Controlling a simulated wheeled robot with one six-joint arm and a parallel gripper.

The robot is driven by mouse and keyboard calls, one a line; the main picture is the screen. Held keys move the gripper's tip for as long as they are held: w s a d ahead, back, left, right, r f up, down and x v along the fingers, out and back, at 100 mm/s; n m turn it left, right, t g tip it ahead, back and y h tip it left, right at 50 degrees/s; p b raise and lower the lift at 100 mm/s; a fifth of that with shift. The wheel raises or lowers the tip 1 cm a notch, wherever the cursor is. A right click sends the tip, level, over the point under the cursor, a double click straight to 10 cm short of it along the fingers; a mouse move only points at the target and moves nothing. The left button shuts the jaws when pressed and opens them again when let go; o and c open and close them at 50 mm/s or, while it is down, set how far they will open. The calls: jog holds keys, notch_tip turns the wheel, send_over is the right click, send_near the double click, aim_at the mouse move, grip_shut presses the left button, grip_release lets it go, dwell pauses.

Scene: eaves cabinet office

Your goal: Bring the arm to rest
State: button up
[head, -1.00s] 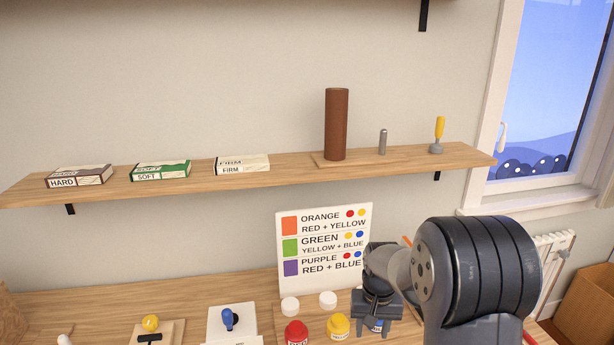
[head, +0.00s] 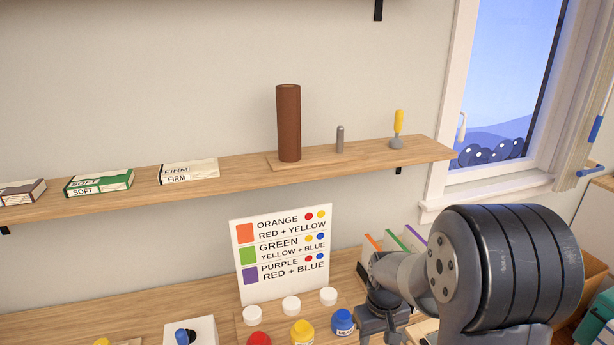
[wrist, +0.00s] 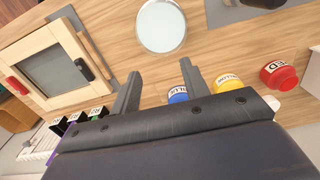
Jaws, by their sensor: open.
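My gripper (wrist: 160,90) shows in the wrist view with its two fingers apart and nothing between them. It is above the wooden worktop, with a round pale dish (wrist: 161,26) beyond the fingertips. In the head view my arm reaches in at the lower right, and the gripper (head: 384,325) is partly hidden behind my own arm link. Beside it stand a blue paint pot (head: 343,323), a yellow pot (head: 302,333) and a red pot (head: 259,339).
A colour-mixing card (head: 283,253) stands behind the pots, with white lids (head: 291,305) before it. A wall shelf (head: 225,174) above holds boxes, a brown cylinder (head: 289,123) and a yellow-handled tool (head: 398,128). A framed panel (wrist: 57,66) lies left in the wrist view.

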jog(key=s, duration=0.1)
jog(key=s+f+n+b, duration=0.1)
jog(key=s, duration=0.1)
dwell(0.6)
